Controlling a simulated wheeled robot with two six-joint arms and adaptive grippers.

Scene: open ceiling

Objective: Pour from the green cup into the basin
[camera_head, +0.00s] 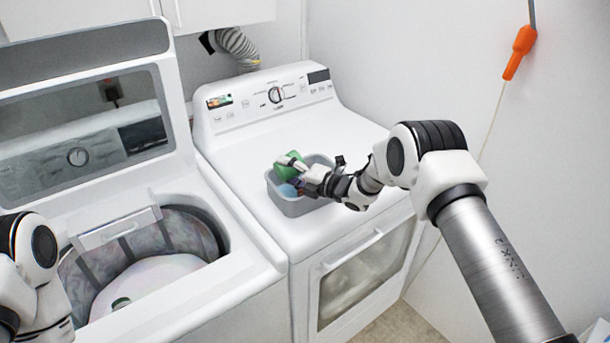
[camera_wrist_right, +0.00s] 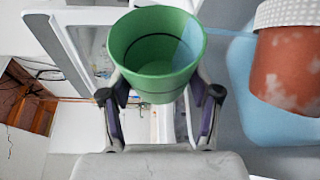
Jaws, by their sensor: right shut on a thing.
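The green cup (camera_head: 288,165) is tilted over the grey basin (camera_head: 299,208), which sits on top of the white dryer. My right gripper (camera_head: 300,170) is shut on the cup. In the right wrist view the green cup (camera_wrist_right: 157,55) is between the two fingers of my right gripper (camera_wrist_right: 160,100), and I see into its mouth; it looks empty there. Something blue (camera_head: 287,190) shows inside the basin below the cup. Of my left arm only links show at the lower left; its gripper is not visible.
An open top-load washer (camera_head: 150,225) stands left of the dryer (camera_head: 345,135). The dryer top around the basin is clear. A reddish-brown object with a pale speckled band (camera_wrist_right: 288,60) shows at the right of the wrist view. An orange handle (camera_head: 519,52) hangs by the wall.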

